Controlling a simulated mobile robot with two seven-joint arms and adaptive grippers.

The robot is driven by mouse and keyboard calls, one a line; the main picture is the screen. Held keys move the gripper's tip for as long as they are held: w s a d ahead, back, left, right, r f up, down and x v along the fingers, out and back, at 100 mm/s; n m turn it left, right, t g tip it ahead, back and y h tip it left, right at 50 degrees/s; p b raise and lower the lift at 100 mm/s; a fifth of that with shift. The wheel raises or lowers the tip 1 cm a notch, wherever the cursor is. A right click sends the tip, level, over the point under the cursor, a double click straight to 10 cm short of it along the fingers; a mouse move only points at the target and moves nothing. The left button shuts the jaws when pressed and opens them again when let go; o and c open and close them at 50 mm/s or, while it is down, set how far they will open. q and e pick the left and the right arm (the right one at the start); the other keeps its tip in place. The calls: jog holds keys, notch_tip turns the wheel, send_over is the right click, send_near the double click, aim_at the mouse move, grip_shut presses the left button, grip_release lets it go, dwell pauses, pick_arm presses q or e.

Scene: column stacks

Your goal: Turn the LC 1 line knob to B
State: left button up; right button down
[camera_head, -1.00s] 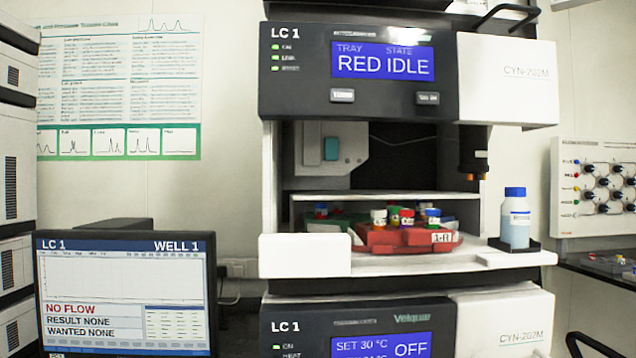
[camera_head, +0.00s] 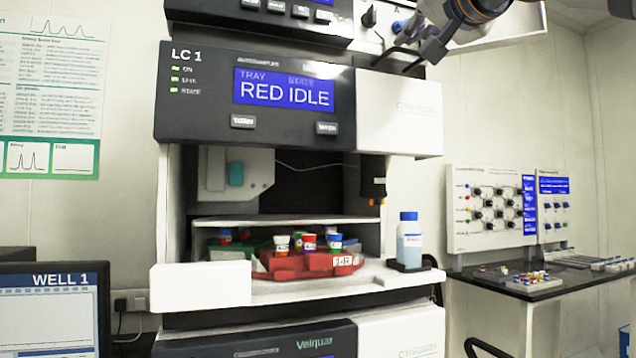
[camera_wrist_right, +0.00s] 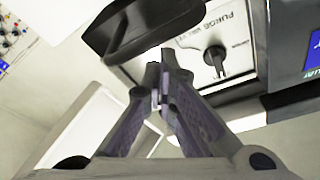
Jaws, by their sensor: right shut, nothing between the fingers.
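A dark knob (camera_wrist_right: 215,57) sits on a pale panel in the right wrist view, beside upside-down lettering that seems to read PURGE VALVE. No letter B is readable there, and I cannot confirm that it is the line knob. In the head view, a dark knob (camera_head: 369,16) shows on the upper unit, above the LC 1 module (camera_head: 300,110). My right gripper (camera_wrist_right: 163,80) is shut and empty, left of the knob in the wrist view and apart from it. In the head view, my right gripper (camera_head: 428,45) is at the upper right. My left gripper is not in view.
A black handle (camera_wrist_right: 150,28) is close to the fingertips in the wrist view. Below the LC 1 display, a red vial tray (camera_head: 305,264) and a blue-capped bottle (camera_head: 409,240) sit on a shelf.

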jog(key=shift+w+a, duration=0.15)
jog(key=shift+w, duration=0.4)
jog(key=shift+r, duration=0.35)
jog(key=v, duration=0.6)
jog(key=shift+d+r, duration=0.15)
jog(key=shift+d, duration=0.15)
jog(key=shift+w, duration=0.1)
